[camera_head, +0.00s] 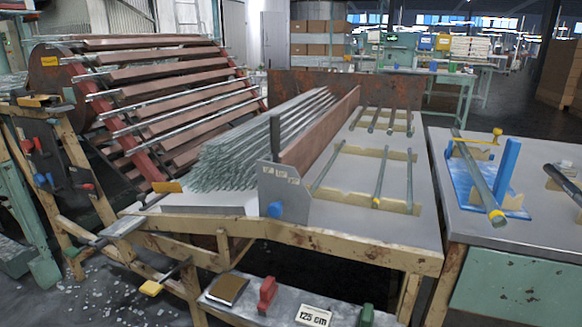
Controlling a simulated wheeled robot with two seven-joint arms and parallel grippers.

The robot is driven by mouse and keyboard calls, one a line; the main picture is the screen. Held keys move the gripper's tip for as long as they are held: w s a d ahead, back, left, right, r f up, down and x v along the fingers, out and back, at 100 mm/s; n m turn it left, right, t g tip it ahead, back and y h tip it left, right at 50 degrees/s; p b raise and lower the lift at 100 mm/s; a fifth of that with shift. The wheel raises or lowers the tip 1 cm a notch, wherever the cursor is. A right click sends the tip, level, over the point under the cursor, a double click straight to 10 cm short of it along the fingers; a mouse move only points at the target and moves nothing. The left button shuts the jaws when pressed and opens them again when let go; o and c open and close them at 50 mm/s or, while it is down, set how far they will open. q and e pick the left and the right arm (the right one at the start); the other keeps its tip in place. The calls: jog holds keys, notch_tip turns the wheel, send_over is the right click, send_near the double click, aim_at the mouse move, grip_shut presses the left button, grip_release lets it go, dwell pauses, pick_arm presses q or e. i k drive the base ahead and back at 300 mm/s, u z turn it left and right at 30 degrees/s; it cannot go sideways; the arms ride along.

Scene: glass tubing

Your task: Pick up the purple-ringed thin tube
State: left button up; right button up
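Several thin tubes lie on pale notched racks on the grey table. In the front group are a left tube (327,167), a middle tube (381,172) with a yellow ring near its front end, and a right tube (409,182). A back group of short dark tubes (374,120) lies beyond. I cannot make out a purple ring on any tube at this size. Neither of my grippers is in view.
A dense bundle of glass tubes (255,140) lies left of a brown upright board (318,133). On the right table, a thick tube (478,180) with a yellow end rests on a blue stand (508,170). The grey table's front (370,222) is clear.

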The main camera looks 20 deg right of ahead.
aim_at(409, 191)
jog(key=u, duration=2.2)
jog(key=k, duration=1.8)
jog(key=z, duration=1.65)
